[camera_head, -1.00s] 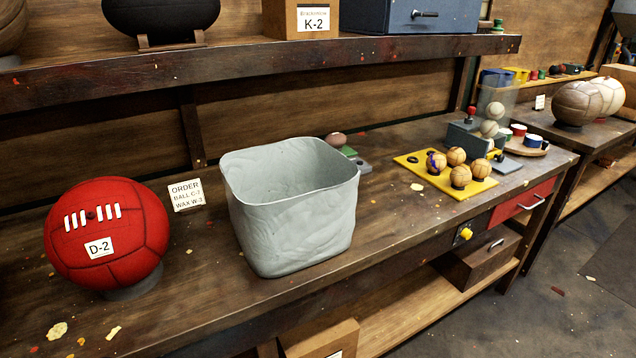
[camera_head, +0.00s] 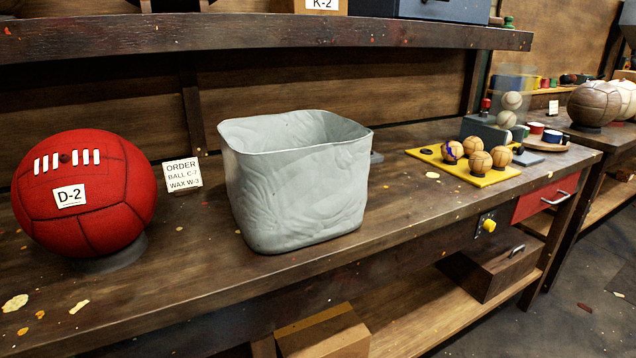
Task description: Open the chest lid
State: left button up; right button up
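Neither of my grippers is in view. I cannot tell for sure which thing is the chest. A dark blue box (camera_head: 430,10) stands on the upper shelf, mostly cut off by the top edge of the picture, so its lid is hidden. A lighter wooden box (camera_head: 325,335) is partly visible lower down, cut off by the bottom edge.
The workbench (camera_head: 400,222) holds a red ball (camera_head: 85,190) marked D-2, an order card (camera_head: 182,175), a grey bin (camera_head: 300,190) and a yellow tray (camera_head: 445,164) with small balls. The upper shelf (camera_head: 270,36) overhangs it. A red drawer (camera_head: 535,203) is shut. Floor shows at right.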

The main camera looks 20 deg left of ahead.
aim_at(498, 252)
jog(key=i+l+u, duration=0.15)
jog(key=l, duration=0.3)
jog(key=i+l+u, duration=0.1)
jog(key=i+l, duration=0.25)
jog(key=l, duration=0.15)
jog(key=i+l+u, duration=0.15)
jog(key=l, duration=0.35)
jog(key=i+l+u, duration=0.15)
jog(key=i+l, duration=0.15)
jog(key=l, duration=0.25)
jog(key=i+l+u, duration=0.1)
jog(key=l, duration=0.45)
jog(key=i+l+u, duration=0.15)
jog(key=l, duration=0.4)
jog(key=i+l+u, duration=0.1)
jog(key=l, duration=0.5)
jog(key=i+l+u, duration=0.15)
jog(key=l, duration=0.45)
jog(key=i, duration=0.05)
